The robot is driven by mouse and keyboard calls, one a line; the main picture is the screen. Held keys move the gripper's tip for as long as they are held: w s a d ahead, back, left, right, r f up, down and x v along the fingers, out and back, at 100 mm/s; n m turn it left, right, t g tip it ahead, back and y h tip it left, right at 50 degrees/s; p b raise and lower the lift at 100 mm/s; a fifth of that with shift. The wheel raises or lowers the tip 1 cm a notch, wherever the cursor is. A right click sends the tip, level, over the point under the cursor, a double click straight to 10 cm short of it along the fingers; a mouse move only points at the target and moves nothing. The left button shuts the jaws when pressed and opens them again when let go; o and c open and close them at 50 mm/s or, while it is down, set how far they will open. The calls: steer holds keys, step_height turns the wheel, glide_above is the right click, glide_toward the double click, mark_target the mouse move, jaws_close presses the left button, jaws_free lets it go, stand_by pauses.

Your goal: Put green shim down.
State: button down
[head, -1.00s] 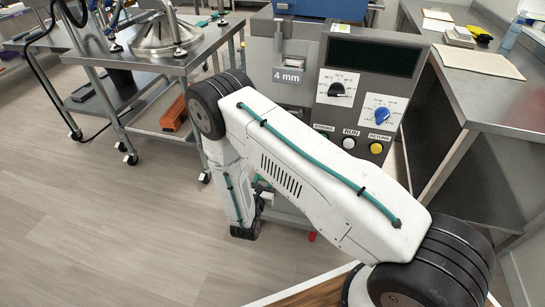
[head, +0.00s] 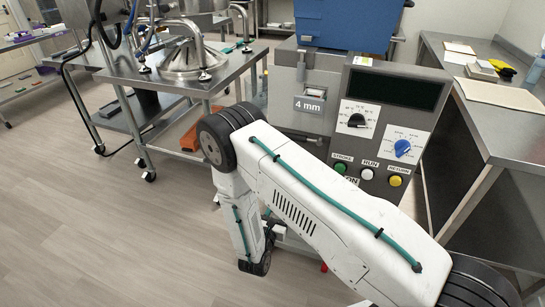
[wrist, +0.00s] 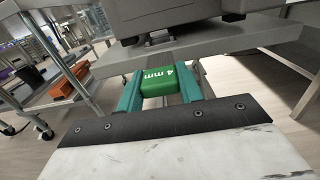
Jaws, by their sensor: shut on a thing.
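The green shim (wrist: 157,82), marked "4 mm", shows in the wrist view between the two teal fingers of my gripper (wrist: 158,88). My gripper is shut on it and holds it in front of the edge of a grey metal shelf (wrist: 215,45). In the head view my arm hides the shim and the fingers. The depositor (head: 310,110) stands behind my arm, with a "4 mm" label, two dials and several buttons on its front.
A steel cart (head: 160,78) with a cone-shaped metal hopper stands at the left, with an orange thing (head: 200,128) on its lower shelf. A steel bench (head: 505,125) with papers and small things stands at the right.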

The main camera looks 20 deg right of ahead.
steer(key=x, duration=0.5)
steer(key=shift+w+d, duration=0.2)
steer(key=shift+w+d+r, duration=0.1)
steer(key=shift+w+d, duration=0.15)
steer(key=shift+w, duration=0.25)
